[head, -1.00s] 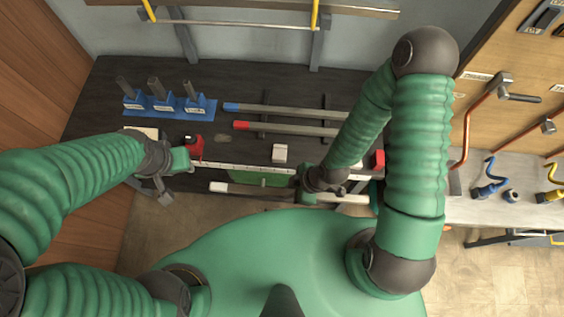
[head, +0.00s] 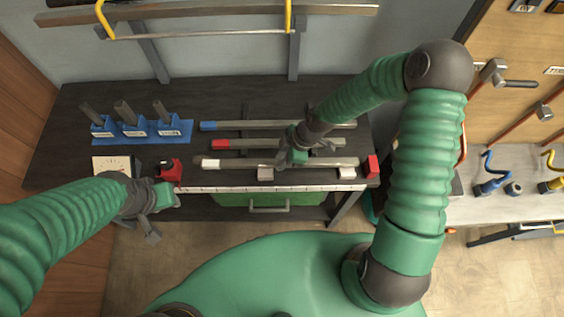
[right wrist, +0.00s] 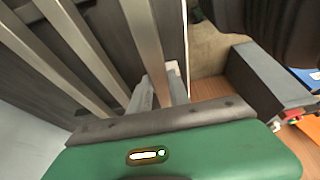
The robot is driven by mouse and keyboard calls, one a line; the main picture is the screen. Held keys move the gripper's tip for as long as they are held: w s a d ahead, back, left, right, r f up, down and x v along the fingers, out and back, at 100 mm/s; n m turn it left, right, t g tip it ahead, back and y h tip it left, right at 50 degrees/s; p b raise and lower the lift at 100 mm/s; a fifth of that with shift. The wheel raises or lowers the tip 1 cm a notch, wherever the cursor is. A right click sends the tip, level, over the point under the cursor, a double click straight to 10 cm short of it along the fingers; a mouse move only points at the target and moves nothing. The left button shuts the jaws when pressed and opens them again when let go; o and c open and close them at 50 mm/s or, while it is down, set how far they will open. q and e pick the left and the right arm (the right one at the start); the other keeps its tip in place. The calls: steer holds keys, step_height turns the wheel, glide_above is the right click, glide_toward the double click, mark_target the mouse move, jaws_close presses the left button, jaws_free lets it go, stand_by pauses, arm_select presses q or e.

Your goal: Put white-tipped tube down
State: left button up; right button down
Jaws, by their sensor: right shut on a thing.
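The white-tipped tube (head: 235,163) lies level along the front of the dark table, its white tip to the left. It is in front of and roughly parallel to the red-tipped tube (head: 245,145) and the blue-tipped tube (head: 235,126). My right gripper (head: 290,157) is shut on the white-tipped tube near its middle. The right wrist view shows a grey tube (right wrist: 146,40) running down to the fingers. Whether the tube bears fully on its white blocks (head: 265,173) is hard to tell.
A ruler strip (head: 250,189) runs along the table's front edge. A blue rack (head: 150,131) with short tubes is at the back left. A tool board stands on the right.

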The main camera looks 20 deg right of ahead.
steer(key=shift+s+d+f, duration=0.15)
steer(key=shift+f, duration=0.5)
steer(key=shift+s+d+f, duration=0.1)
steer(key=shift+d+f, duration=0.05)
steer(key=shift+f, duration=0.5)
steer(key=c, duration=1.2)
jaws_free()
steer(key=shift+a, duration=0.2)
steer(key=shift+c, duration=0.2)
steer(key=v, duration=1.2)
steer(key=shift+s+d, duration=0.1)
steer(key=s+d+r+m+h, duration=0.1)
steer(key=s+r+m+h, duration=0.1)
steer(key=m, duration=0.5)
steer(key=s+d+r+m+t+h, duration=0.1)
steer(key=s+d+r+m+h, duration=0.1)
steer(key=s+r+m, duration=0.2)
steer(key=s+m, duration=0.2)
steer(key=m, duration=0.1)
steer(key=shift+r+m, duration=0.25)
steer(key=shift+m, duration=0.15)
